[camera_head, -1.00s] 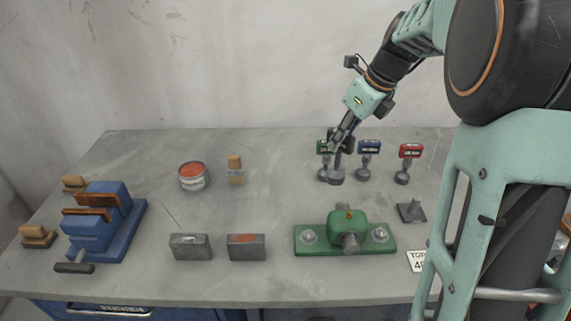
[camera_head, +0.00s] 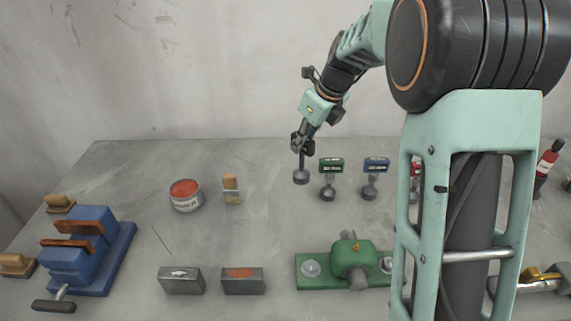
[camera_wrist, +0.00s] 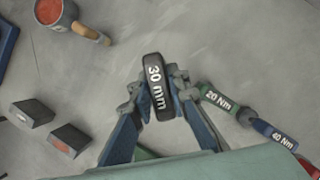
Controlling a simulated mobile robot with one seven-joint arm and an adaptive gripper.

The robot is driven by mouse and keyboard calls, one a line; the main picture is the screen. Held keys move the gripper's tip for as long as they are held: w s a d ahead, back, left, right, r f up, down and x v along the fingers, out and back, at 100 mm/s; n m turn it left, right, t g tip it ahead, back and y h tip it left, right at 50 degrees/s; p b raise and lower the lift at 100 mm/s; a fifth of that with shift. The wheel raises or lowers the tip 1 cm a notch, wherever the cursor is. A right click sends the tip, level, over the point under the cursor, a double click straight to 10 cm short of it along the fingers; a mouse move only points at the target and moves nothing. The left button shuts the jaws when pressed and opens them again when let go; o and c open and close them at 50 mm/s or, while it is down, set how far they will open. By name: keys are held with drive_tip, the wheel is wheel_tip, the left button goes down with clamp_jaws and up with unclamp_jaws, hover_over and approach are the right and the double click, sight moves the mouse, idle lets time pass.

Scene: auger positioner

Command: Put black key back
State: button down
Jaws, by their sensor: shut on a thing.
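The green key (camera_head: 331,167), marked "20 Nm" (camera_wrist: 219,99) in the wrist view, stands upright to the right. The blue key (camera_head: 375,165), marked "40 Nm" (camera_wrist: 277,134), stands beyond it. The red key (camera_head: 415,168) is mostly hidden behind my arm.
A green fixture (camera_head: 350,258) stands in front on the table. The table between can and keys is clear.

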drive_tip(key=a+x, duration=0.1)
drive_tip(key=x, duration=0.8)
drive_tip(key=shift+a+f, duration=0.2)
drive_tip(key=shift+a, duration=0.15)
drive_tip(key=shift+s+f, duration=0.1)
drive_tip(key=shift+f, duration=0.05)
drive_tip(key=c, duration=1.8)
unclamp_jaws()
drive_tip(key=shift+c, duration=0.2)
drive_tip(key=v, duration=1.2)
drive_tip(key=shift+s, duration=0.1)
